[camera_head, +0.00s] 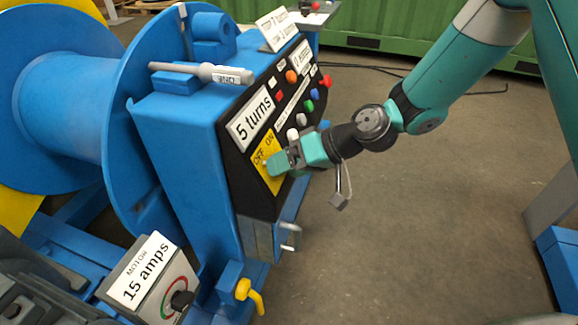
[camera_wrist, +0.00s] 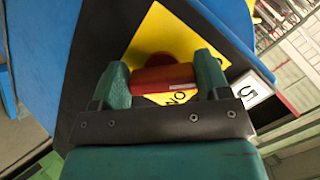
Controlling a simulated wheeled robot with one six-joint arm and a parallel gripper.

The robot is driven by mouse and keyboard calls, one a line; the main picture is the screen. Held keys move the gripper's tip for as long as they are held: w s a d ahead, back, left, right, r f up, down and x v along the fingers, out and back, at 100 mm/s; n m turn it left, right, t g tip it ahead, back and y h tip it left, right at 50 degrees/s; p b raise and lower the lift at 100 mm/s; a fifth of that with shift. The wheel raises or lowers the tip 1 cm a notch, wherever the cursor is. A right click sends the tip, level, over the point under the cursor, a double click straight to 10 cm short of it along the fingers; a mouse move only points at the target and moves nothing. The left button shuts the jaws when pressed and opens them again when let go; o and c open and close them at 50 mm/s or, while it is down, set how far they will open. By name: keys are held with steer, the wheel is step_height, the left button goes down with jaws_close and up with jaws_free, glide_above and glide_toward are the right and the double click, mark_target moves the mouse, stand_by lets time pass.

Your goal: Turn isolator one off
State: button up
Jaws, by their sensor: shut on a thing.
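The isolator's yellow plate (camera_head: 266,147) is on the sloping black panel of the blue machine, with OFF and ON printed along its top. My gripper (camera_head: 275,166) reaches in from the right and covers most of the switch in the head view. In the wrist view, my gripper (camera_wrist: 163,68) has its two green fingers shut on a red handle (camera_wrist: 160,78). The handle lies across between the fingers, in front of the yellow plate (camera_wrist: 161,32). ON shows upside down near the handle. The handle's exact setting cannot be told.
Coloured push buttons (camera_head: 309,106) and a "5 turns" label (camera_head: 251,117) sit above the isolator. A "15 amps" motor box (camera_head: 151,274) and a yellow lever (camera_head: 250,294) are below. A large blue drum (camera_head: 70,100) stands left. Open floor (camera_head: 420,220) lies right.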

stand_by(0.4)
steer(key=o, duration=0.9)
steer(key=shift+o, duration=0.2)
steer(key=shift+d, duration=0.1)
steer(key=p+v, duration=0.2)
steer(key=v, duration=1.5)
steer(key=shift+p, duration=0.3)
steer(key=shift+d+r, duration=0.1)
